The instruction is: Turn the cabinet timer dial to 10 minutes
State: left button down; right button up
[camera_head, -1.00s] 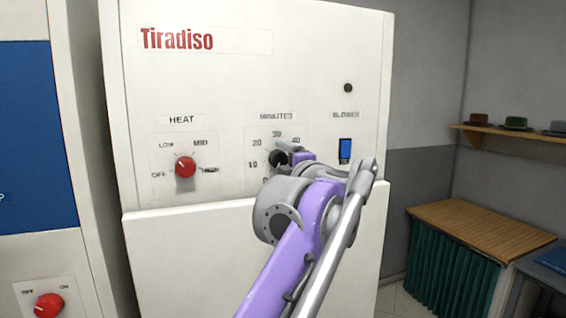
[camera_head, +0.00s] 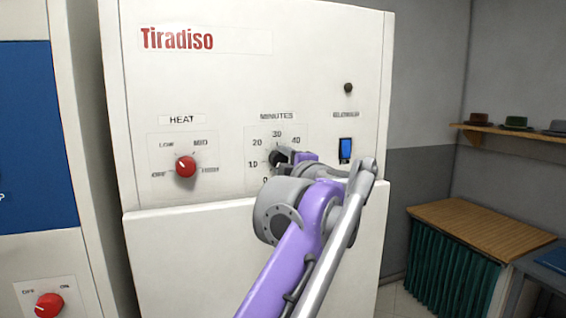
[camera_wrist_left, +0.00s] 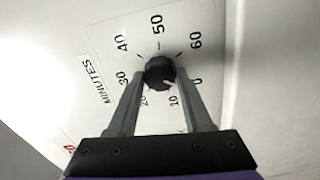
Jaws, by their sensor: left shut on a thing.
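The black timer dial (camera_head: 275,158) sits on the white cabinet (camera_head: 200,95) under the label MINUTES, partly hidden by my left gripper. In the left wrist view the dial (camera_wrist_left: 160,73) shows between two grey fingers, with the numbers 0 to 60 around it. My left gripper (camera_head: 284,155) is shut on the dial; it also shows in the left wrist view (camera_wrist_left: 160,80). A small light mark on the dial's face seems to point toward the lower side, near 10 and 20; I cannot read its exact setting. My right gripper is not in view.
A red HEAT knob (camera_head: 186,167) is left of the dial, and a blue switch (camera_head: 345,149) is to its right. Another red knob (camera_head: 48,306) is at lower left. A wooden-topped table (camera_head: 480,232) and a hat shelf (camera_head: 525,136) stand at the right.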

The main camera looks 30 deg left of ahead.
pick_arm(q)
jog(key=m, duration=0.4)
jog(key=shift+m, duration=2.1)
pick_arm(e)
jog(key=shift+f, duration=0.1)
pick_arm(q)
jog(key=shift+c, duration=1.6)
grip_release()
jog(key=shift+d, duration=0.1)
jog(key=b+v, duration=0.1)
jog(key=v, duration=0.9)
jog(key=shift+s+d, duration=0.2)
jog(key=shift+s, duration=0.05)
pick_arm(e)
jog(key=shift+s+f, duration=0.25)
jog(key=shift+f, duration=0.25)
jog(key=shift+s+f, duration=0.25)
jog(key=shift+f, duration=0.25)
